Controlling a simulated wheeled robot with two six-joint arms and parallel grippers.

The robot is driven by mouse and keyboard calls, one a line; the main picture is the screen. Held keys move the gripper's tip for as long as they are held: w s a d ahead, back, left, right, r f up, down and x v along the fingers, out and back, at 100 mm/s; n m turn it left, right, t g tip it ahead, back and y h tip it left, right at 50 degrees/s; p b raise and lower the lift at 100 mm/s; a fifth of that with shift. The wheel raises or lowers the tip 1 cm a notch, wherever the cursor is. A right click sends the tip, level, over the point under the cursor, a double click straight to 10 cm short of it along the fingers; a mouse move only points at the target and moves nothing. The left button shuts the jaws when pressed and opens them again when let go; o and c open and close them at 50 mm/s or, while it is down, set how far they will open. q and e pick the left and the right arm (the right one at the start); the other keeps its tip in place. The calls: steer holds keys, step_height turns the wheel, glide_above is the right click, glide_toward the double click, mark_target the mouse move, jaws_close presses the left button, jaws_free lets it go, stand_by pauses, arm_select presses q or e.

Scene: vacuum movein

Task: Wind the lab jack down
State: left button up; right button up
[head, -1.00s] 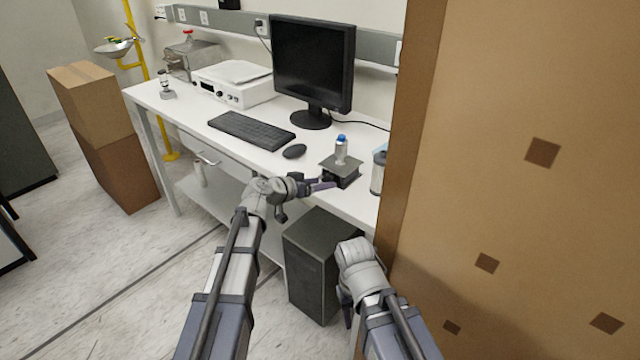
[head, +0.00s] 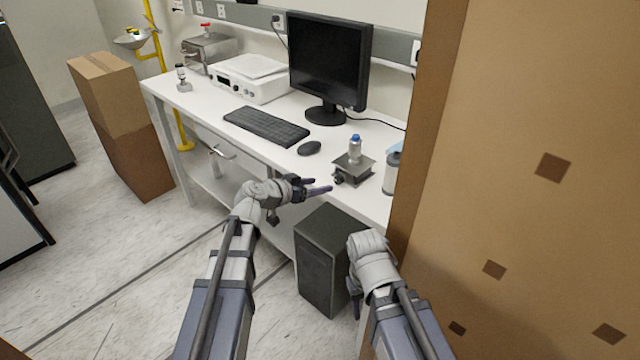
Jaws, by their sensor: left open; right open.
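The lab jack (head: 366,166) is a small dark grey platform stand near the front edge of the white bench. A small clear bottle with a blue cap (head: 355,150) stands upright on its top plate. A dark knob (head: 339,180) shows at the jack's lower left side. My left gripper (head: 320,186) is open and empty, its fingers pointing right toward the knob, just left of it and apart from it. My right gripper (head: 353,297) hangs low beside the black computer case, well below the bench top; its fingers are mostly hidden by the arm.
A tall brown panel (head: 520,150) closes off the right side. A cylindrical container (head: 391,173) stands close right of the jack. A mouse (head: 309,148), keyboard (head: 266,126) and monitor (head: 328,65) lie behind left. The black computer case (head: 325,255) stands below the bench.

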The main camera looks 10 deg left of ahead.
mark_target(337, 181)
arm_select(q)
steer(key=w+d+f+b, duration=0.1)
steer(key=w+d+m+b, duration=0.1)
steer(key=w+d, duration=0.1)
steer(key=w+d+f+m+y+b, duration=0.1)
steer(key=w, duration=0.1)
steer(key=shift+w+d+f+t, duration=0.2)
steer(key=shift+d+f+t, duration=0.15)
steer(key=shift+t, duration=0.05)
stand_by(0.3)
steer(key=shift+c, duration=0.4)
jaws_close()
